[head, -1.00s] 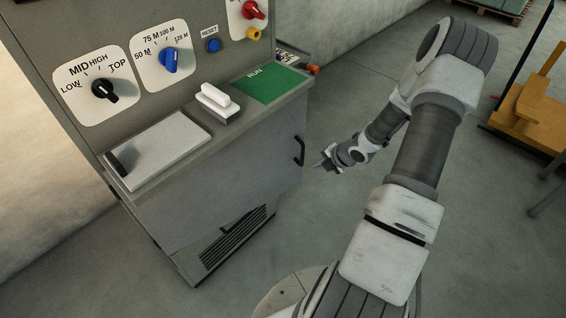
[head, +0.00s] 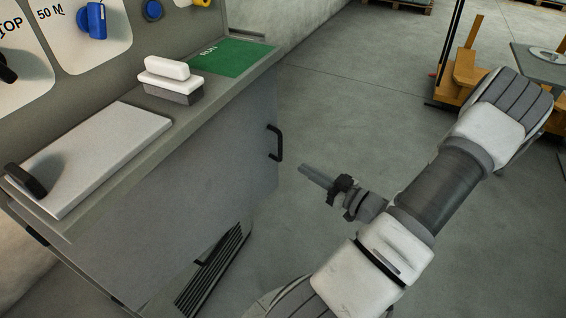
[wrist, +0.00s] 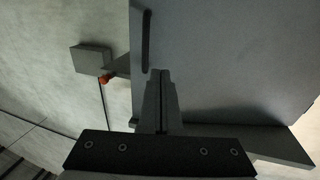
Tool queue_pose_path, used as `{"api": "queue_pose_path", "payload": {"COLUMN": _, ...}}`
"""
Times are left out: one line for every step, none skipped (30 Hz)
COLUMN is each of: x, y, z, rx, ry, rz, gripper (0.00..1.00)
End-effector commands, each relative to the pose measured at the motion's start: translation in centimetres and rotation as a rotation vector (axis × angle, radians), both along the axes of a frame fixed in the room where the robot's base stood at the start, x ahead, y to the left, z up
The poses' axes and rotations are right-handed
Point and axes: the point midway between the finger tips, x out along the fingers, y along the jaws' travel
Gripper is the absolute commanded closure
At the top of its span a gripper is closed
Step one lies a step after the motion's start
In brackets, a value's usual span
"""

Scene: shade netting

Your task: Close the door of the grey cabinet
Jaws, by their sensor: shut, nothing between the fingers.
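The grey cabinet (head: 110,277) stands at the left in the head view. Its door (head: 205,165) is a plain grey panel under the worktop, with a black bar handle (head: 276,143) near its right edge. How far the door stands open is hard to tell. My gripper (head: 303,168) is shut and empty, to the right of the door and slightly below the handle, with a gap in the picture. In the wrist view, the shut fingers (wrist: 160,76) point toward the door face (wrist: 230,55), just beside the handle (wrist: 146,42). The fingers hide part of the door.
On the worktop are a flat pale lid (head: 100,155), a white-handled block (head: 170,80) and a green RUN panel (head: 233,57). Bare floor lies right of the door.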

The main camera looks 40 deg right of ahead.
Motion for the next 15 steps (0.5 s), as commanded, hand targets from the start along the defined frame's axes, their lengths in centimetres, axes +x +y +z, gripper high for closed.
{"api": "queue_pose_path", "payload": {"x": 0.7, "y": 0.2, "z": -0.1, "rx": -0.002, "ry": -0.001, "rz": 0.005, "gripper": 1.00}}
{"api": "queue_pose_path", "payload": {"x": 1.2, "y": 0.3, "z": -0.1, "rx": -0.002, "ry": 0.000, "rz": 0.006, "gripper": 1.00}}
{"api": "queue_pose_path", "payload": {"x": 1.9, "y": 0.4, "z": -0.1, "rx": -0.002, "ry": 0.000, "rz": 0.006, "gripper": 1.00}}
{"api": "queue_pose_path", "payload": {"x": 2.4, "y": 0.5, "z": -0.1, "rx": -0.003, "ry": 0.000, "rz": 0.006, "gripper": 1.00}}
{"api": "queue_pose_path", "payload": {"x": 3.1, "y": 0.6, "z": -0.2, "rx": -0.004, "ry": -0.001, "rz": 0.006, "gripper": 1.00}}
{"api": "queue_pose_path", "payload": {"x": 4.0, "y": 0.7, "z": -0.2, "rx": -0.004, "ry": 0.000, "rz": 0.007, "gripper": 1.00}}
{"api": "queue_pose_path", "payload": {"x": 4.6, "y": 0.9, "z": -0.2, "rx": -0.004, "ry": -0.001, "rz": 0.008, "gripper": 1.00}}
{"api": "queue_pose_path", "payload": {"x": 5.3, "y": 0.9, "z": -0.2, "rx": -0.004, "ry": 0.000, "rz": 0.006, "gripper": 1.00}}
{"api": "queue_pose_path", "payload": {"x": 6.2, "y": 1.1, "z": -0.2, "rx": -0.005, "ry": 0.000, "rz": 0.007, "gripper": 1.00}}
{"api": "queue_pose_path", "payload": {"x": 6.8, "y": 1.2, "z": -0.2, "rx": -0.005, "ry": -0.001, "rz": 0.007, "gripper": 1.00}}
{"api": "queue_pose_path", "payload": {"x": 7.5, "y": 1.3, "z": -0.2, "rx": -0.005, "ry": 0.000, "rz": 0.007, "gripper": 1.00}}
{"api": "queue_pose_path", "payload": {"x": 8.3, "y": 1.4, "z": -0.3, "rx": -0.005, "ry": 0.000, "rz": 0.006, "gripper": 1.00}}
{"api": "queue_pose_path", "payload": {"x": 8.9, "y": 1.5, "z": -0.2, "rx": -0.005, "ry": 0.000, "rz": 0.006, "gripper": 1.00}}
{"api": "queue_pose_path", "payload": {"x": 9.4, "y": 1.6, "z": -0.2, "rx": -0.005, "ry": 0.000, "rz": 0.007, "gripper": 1.00}}
{"api": "queue_pose_path", "payload": {"x": 10.1, "y": 1.6, "z": -0.3, "rx": -0.005, "ry": 0.001, "rz": 0.005, "gripper": 1.00}}
